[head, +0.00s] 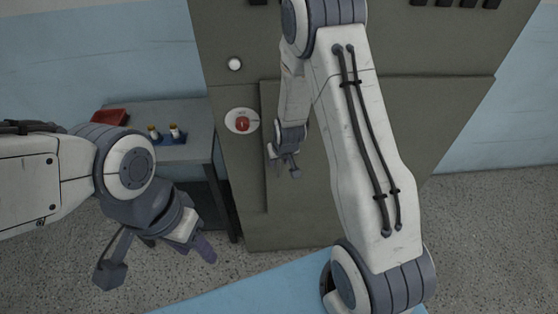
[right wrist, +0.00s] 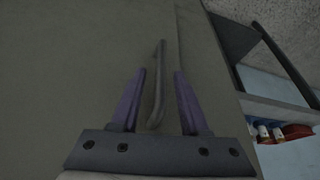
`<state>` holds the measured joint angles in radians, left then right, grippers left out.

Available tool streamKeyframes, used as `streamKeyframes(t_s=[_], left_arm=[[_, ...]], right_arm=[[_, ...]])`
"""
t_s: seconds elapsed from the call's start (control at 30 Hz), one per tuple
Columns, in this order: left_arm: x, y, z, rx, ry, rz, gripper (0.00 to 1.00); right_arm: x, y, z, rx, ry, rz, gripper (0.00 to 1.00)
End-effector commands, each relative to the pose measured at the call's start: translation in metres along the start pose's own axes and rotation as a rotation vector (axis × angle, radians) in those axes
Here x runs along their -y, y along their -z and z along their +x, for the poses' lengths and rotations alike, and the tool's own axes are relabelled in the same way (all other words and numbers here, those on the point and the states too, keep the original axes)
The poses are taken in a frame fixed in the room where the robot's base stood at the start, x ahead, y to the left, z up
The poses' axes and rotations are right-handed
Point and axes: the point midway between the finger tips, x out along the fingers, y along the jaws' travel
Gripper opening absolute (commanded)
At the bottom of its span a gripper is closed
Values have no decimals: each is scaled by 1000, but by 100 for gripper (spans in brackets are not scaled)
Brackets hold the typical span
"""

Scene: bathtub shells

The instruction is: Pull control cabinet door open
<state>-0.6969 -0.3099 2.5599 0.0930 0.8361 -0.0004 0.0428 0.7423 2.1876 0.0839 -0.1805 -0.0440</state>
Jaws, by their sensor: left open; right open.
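The grey-green control cabinet (head: 228,190) stands ahead, with its raised door panel (head: 430,115) flat against the front; no gap shows. My right gripper (head: 283,170) is at the door's left edge in the head view, its fingers open. In the right wrist view, a thin bar handle (right wrist: 158,85) runs between the two purple fingers of the right gripper (right wrist: 160,95), with space visible on both sides. Whether a finger touches it, I cannot tell. My left gripper (head: 158,258) is open and empty, low at the left, away from the cabinet.
A red button (head: 243,124) on a pale disc and a white knob (head: 235,64) are on the cabinet left of the door. A grey table (head: 190,112) stands left, with a blue tray (head: 172,139) of small bottles and a red bin (head: 109,117). Speckled floor (head: 480,210) is clear at right.

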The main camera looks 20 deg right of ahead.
Motion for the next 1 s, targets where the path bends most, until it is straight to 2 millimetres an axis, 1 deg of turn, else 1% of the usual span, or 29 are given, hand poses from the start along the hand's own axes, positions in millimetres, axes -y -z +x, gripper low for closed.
streamKeyframes(t_s=[0.17,0.3,1.0], left_arm=[[0,0,0,0,0,0,50],[0,0,0,0,0,0,50],[0,0,0,0,0,0,50]], right_arm=[[0,0,0,0,0,0,45],[0,0,0,0,0,0,0],[0,0,0,0,0,0,0]])
